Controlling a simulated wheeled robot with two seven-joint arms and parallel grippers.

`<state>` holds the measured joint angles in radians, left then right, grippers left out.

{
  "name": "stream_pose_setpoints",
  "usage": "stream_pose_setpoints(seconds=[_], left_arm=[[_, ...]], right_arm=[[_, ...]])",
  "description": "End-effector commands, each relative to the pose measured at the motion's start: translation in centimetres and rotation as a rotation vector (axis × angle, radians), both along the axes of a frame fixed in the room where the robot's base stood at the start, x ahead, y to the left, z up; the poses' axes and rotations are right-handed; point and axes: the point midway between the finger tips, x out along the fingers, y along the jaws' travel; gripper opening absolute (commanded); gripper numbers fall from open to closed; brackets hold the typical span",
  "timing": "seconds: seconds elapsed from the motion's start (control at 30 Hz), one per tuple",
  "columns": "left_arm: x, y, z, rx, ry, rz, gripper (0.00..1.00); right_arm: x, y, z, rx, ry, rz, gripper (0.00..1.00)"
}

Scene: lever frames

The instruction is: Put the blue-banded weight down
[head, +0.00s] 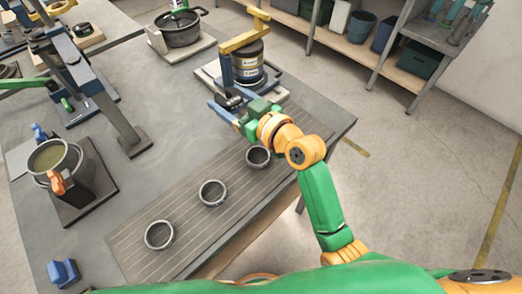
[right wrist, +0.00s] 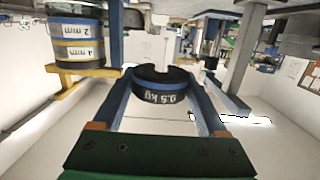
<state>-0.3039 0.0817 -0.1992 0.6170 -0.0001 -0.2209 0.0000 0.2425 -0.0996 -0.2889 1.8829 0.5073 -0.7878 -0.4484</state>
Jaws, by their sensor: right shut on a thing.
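The blue-banded weight (right wrist: 158,88) is a short black disc marked 0.5 kg, with a blue band and a notch in its top. It sits between the two fingers of my right gripper (right wrist: 160,92), which is shut on it. In the head view my right gripper (head: 229,108) is over the table just in front of the yellow-topped lever frame, and the dark weight (head: 233,101) shows small between its fingers. Whether the weight touches anything below cannot be told. My left gripper is not in view.
A ribbed mat (head: 135,243) holds three grey rings, the closest to my gripper being one ring (head: 258,157). A yellow-topped frame (head: 245,40) with a banded canister (head: 247,66) stands just behind my gripper. A black pot (head: 181,28) and a grey pot (head: 52,162) stand farther left.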

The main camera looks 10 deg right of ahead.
Motion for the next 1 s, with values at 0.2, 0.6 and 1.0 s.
stream_pose_setpoints(seconds=[0.2, 0.6, 1.0], left_arm=[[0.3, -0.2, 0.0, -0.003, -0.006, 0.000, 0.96], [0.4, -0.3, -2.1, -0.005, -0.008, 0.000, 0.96], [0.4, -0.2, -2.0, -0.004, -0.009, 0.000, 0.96]], right_arm=[[-0.5, -6.6, -3.0, -0.006, 0.002, -0.007, 0.02], [-1.0, -13.1, -9.6, -0.002, 0.001, -0.004, 0.02], [-1.0, -13.4, -12.7, -0.001, -0.001, -0.001, 0.02]])
